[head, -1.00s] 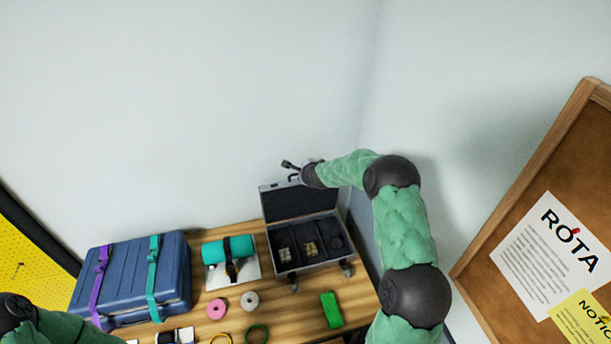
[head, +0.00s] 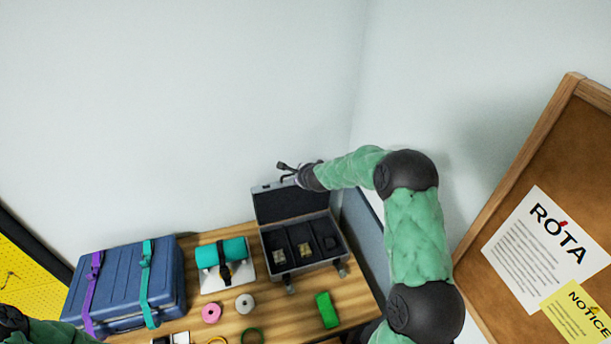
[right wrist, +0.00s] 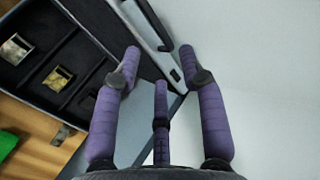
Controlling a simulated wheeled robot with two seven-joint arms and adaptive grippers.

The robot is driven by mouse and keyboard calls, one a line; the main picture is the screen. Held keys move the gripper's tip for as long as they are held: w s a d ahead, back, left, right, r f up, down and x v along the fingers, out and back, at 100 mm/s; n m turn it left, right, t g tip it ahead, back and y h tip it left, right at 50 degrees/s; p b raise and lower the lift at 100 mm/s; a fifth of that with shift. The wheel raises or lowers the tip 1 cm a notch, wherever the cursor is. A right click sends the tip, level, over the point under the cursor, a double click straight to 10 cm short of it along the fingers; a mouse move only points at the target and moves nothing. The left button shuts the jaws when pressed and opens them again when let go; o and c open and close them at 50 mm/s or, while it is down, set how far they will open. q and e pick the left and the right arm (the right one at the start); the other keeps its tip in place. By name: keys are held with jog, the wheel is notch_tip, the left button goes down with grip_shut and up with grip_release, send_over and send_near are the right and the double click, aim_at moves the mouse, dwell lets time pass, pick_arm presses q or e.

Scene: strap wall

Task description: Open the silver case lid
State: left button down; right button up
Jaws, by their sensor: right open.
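The silver case (head: 312,268) stands on the right part of the wooden table with its lid (head: 289,207) raised and its dark inside facing me. Dark compartments inside hold small items, and the case also shows at the left of the right wrist view (right wrist: 65,38). My right gripper (head: 283,172) is at the top edge of the lid. I cannot tell whether a finger touches the lid. My left gripper is outside the view.
A blue suitcase (head: 119,287) with purple and teal straps is at the left. A teal roll (head: 223,252) with a black strap, pink (head: 211,313) and grey (head: 245,304) rolls and a green block (head: 327,310) lie on the table. A wall stands behind.

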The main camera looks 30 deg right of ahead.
jog(key=shift+v, duration=2.7)
jog(key=shift+w, duration=0.1)
